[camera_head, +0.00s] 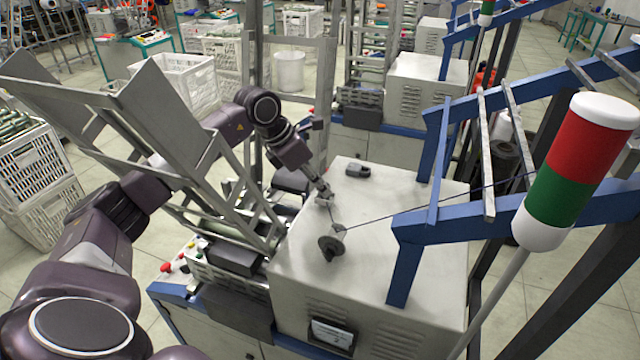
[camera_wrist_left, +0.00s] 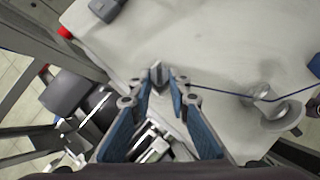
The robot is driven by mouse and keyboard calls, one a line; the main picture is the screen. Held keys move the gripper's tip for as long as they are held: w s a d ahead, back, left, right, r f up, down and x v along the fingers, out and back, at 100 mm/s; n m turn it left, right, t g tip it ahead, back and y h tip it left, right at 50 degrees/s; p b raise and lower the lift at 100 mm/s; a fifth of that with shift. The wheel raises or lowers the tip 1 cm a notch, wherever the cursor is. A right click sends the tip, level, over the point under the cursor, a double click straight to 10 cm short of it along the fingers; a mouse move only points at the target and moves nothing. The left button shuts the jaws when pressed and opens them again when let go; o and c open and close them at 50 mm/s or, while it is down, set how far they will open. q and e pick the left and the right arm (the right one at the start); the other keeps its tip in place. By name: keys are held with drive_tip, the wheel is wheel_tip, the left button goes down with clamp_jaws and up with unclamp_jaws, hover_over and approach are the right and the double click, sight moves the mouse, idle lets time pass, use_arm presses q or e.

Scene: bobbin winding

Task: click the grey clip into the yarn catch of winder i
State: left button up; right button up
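My left gripper (camera_head: 325,197) is low over the pale top of the winder cabinet (camera_head: 300,255). In the left wrist view my gripper's blue fingers (camera_wrist_left: 158,85) close in on a small grey piece, which looks like the grey clip (camera_wrist_left: 157,71). A dark blue yarn (camera_wrist_left: 220,91) runs from the right toward the fingertips; its end there is hard to make out. The yarn passes a dark disc-shaped part (camera_head: 331,246), also in the wrist view (camera_wrist_left: 283,112). I cannot tell which part is the yarn catch. My right gripper is not in view.
A dark grey block (camera_head: 358,170) lies on the cabinet top, also in the wrist view (camera_wrist_left: 106,9). The blue frame (camera_head: 404,265) and a red-green signal lamp (camera_head: 580,165) stand at right. A grey metal rack (camera_head: 180,110) is at left.

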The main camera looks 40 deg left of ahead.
use_arm(q)
drive_tip(key=o, duration=0.5)
drive_tip(key=v, duration=0.7)
drive_tip(key=shift+r, duration=0.25)
drive_tip(key=shift+s+a, duration=0.1)
drive_tip(key=shift+s, duration=0.05)
